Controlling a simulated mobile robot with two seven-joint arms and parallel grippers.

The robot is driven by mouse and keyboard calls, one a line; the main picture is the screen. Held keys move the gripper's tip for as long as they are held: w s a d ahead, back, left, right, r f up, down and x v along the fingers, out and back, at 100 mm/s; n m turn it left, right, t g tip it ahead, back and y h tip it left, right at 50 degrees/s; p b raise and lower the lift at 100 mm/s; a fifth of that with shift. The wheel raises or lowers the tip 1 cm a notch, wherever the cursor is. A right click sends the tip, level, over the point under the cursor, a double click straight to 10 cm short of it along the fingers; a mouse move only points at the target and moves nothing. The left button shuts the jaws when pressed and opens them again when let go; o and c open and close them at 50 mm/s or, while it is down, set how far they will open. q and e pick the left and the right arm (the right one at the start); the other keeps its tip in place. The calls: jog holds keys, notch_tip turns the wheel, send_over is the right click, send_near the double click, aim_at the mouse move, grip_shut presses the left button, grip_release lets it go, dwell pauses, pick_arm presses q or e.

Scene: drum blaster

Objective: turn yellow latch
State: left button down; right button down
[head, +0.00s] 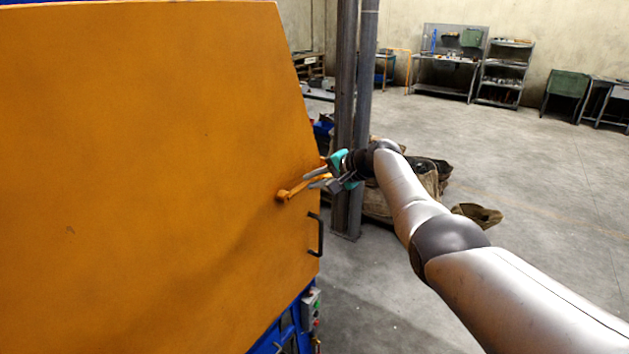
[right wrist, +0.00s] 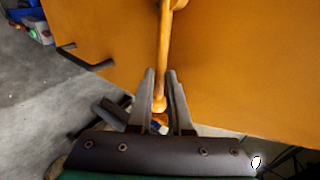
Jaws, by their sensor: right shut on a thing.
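The yellow latch (head: 293,192) is a short orange-yellow lever on the large orange door panel (head: 150,170), near the panel's right edge. Its pivot is at the lower left and its free end points up and right. My right gripper (head: 318,181) reaches it from the right and is shut on the latch's free end. In the right wrist view the latch (right wrist: 165,50) runs down from the panel, and its rounded end sits between the two fingers (right wrist: 160,95). My left gripper is not in view.
A black handle (head: 317,235) is on the panel below the latch. A small control box with buttons (head: 311,308) is at the lower right of the blue frame. A grey steel column (head: 350,120) and sacks (head: 430,180) stand behind my right arm. Open floor lies to the right.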

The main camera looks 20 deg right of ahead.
aim_at(310, 181)
jog(key=shift+a+f, duration=0.1)
jog(key=shift+f, duration=0.05)
jog(key=c, duration=1.1)
grip_release()
jog(key=shift+p+v, duration=0.95)
jog(key=shift+v, duration=1.2)
jog(key=v, duration=1.1)
